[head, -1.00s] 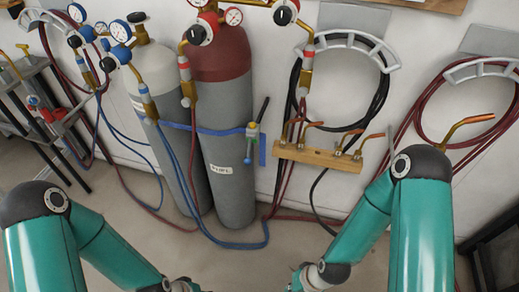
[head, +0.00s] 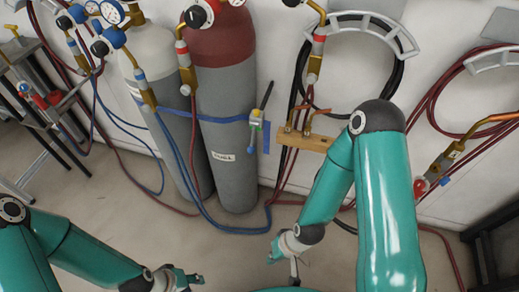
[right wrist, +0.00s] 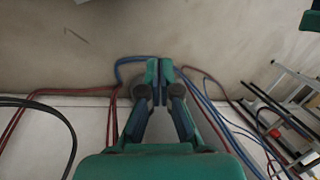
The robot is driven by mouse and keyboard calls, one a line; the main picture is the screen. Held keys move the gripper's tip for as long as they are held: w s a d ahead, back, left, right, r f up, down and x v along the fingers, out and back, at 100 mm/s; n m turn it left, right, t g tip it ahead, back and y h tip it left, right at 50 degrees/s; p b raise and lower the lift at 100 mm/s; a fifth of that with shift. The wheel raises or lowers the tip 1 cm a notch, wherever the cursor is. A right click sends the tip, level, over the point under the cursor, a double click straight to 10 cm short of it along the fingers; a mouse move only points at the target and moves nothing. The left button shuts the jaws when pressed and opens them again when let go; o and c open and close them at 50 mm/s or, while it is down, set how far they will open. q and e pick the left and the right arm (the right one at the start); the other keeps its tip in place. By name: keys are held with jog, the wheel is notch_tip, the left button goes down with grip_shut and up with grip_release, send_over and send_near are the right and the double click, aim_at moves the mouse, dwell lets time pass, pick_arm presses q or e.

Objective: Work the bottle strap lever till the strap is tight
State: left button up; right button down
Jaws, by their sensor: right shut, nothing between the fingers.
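The blue strap (head: 222,119) runs around the grey bottle with the red shoulder (head: 226,95) and the grey bottle with the white top (head: 160,70). Its buckle (head: 256,120) sits at the right side of the red-shouldered bottle, against the wall. The black lever (head: 266,95) points up from the buckle and leans slightly right. My right gripper (head: 294,272) is low in front of the bottles, below and apart from the lever. In the right wrist view its fingers (right wrist: 160,76) are together and empty. My left gripper (head: 188,279) is at the bottom edge, partly cut off; its opening is unclear.
Blue and red hoses lie looped on the floor around the bottle bases. A wooden torch rack (head: 308,140) is on the wall right of the lever, partly behind my right arm. Hose hangers (head: 375,22) are above it. A metal cart (head: 40,110) stands at left.

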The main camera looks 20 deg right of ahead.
aim_at(252, 139)
jog(key=w+d+f+m+t+b, duration=0.1)
jog(key=w+d+m+t+b, duration=0.2)
jog(key=w+b, duration=0.4)
jog(key=w+d+f+m+t+b, duration=0.1)
jog(key=w+d+m+t+b, duration=0.2)
jog(key=w, duration=0.5)
jog(key=w+d+r+m+t+b, duration=0.6)
jog(key=w+r+m+t+b, duration=0.2)
jog(key=w+r+m+b, duration=0.3)
jog(key=d+b+x, duration=0.1)
jog(key=b+x, duration=0.1)
jog(key=x, duration=0.9)
jog(key=shift+n+h, duration=0.3)
jog(key=shift+s+a+r, duration=0.35)
jog(key=shift+s+a, duration=0.3)
jog(key=shift+a, duration=0.2)
jog(key=shift+s+a+r, duration=0.35)
jog(key=shift+s+a, duration=0.35)
jog(key=shift+a, duration=0.2)
